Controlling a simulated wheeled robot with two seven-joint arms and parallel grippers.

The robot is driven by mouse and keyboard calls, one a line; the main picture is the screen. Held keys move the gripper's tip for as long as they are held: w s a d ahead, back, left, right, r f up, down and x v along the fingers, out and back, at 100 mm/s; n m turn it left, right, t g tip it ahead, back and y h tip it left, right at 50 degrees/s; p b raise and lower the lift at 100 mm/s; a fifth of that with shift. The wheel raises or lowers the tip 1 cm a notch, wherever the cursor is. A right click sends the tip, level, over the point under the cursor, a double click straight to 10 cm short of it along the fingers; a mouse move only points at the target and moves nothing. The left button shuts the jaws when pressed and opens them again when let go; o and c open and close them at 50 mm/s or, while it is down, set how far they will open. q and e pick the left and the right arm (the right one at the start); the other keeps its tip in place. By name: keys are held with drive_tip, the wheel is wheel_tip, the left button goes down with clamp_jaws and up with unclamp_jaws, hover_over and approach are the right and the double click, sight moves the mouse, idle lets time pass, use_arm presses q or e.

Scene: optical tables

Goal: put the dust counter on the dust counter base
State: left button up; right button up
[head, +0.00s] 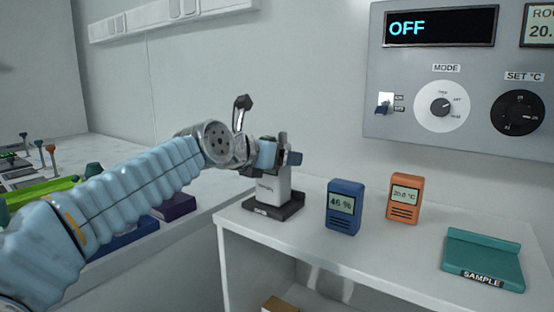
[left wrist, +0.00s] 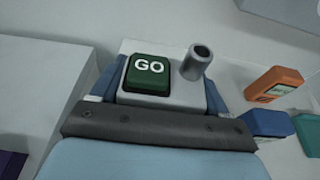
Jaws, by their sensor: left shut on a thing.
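The dust counter (head: 272,186) is a pale grey upright box with writing on its front. In the left wrist view its top shows a green GO button (left wrist: 148,73) and a grey nozzle (left wrist: 198,63). My left gripper (head: 277,155) is shut on the upper part of the counter, with a blue finger on each side. The dust counter base (head: 288,210) is a dark, low tray with a label on its front edge. The counter's lower end is directly at the base and looks upright; I cannot tell whether it is fully seated. My right gripper is not in view.
A blue meter (head: 344,207) and an orange meter (head: 403,198) stand right of the base on the white table (head: 370,250). A teal SAMPLE holder (head: 483,258) is farther right. A control panel (head: 460,80) hangs on the wall. Tools lie on the left table.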

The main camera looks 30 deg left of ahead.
use_arm(q)
drive_tip(key=o, duration=1.6)
drive_tip(key=d+v, duration=0.1)
drive_tip(key=v, duration=1.1)
drive_tip(key=shift+a+r+b, duration=0.15)
drive_tip(key=shift+a+b, duration=0.3)
drive_tip(key=shift+a, duration=0.05)
